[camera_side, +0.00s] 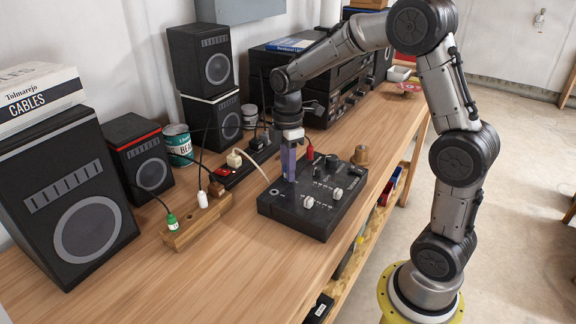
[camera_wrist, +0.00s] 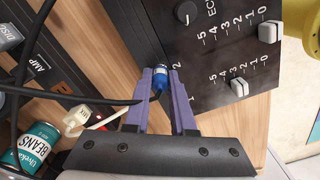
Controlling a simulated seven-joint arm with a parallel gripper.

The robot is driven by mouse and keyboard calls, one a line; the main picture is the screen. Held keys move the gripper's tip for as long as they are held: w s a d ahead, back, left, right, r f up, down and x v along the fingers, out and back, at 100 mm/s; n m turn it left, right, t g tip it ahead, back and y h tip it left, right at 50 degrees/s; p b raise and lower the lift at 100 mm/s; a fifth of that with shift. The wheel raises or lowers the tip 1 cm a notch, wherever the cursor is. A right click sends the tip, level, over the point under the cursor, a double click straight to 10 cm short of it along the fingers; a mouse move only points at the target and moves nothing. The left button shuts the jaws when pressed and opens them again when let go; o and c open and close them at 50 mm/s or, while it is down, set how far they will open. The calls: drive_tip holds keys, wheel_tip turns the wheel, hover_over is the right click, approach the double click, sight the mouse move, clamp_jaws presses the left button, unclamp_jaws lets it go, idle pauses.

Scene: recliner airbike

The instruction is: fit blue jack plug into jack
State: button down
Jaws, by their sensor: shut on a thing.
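My gripper (camera_side: 289,178) points down over the left part of a black control box (camera_side: 322,228), its purple fingers close to the top face. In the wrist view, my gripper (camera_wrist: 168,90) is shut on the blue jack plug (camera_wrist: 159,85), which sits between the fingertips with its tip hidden. The plug is not distinguishable in the side view. A round ringed socket (camera_side: 274,191) shows on the box's left part, beside the fingers. Whether the plug touches the box or lines up with a jack cannot be told.
A red plug (camera_side: 310,153) stands at the box's back edge. White slider knobs (camera_side: 308,202) rise from its top. A wooden rack (camera_side: 196,220) holding several plugs is left of it. Black cables run behind. Speakers and a beans can (camera_side: 177,144) stand along the wall.

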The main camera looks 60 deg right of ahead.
drive_tip(key=c, duration=0.7)
unclamp_jaws()
drive_tip(key=shift+r, duration=6.9)
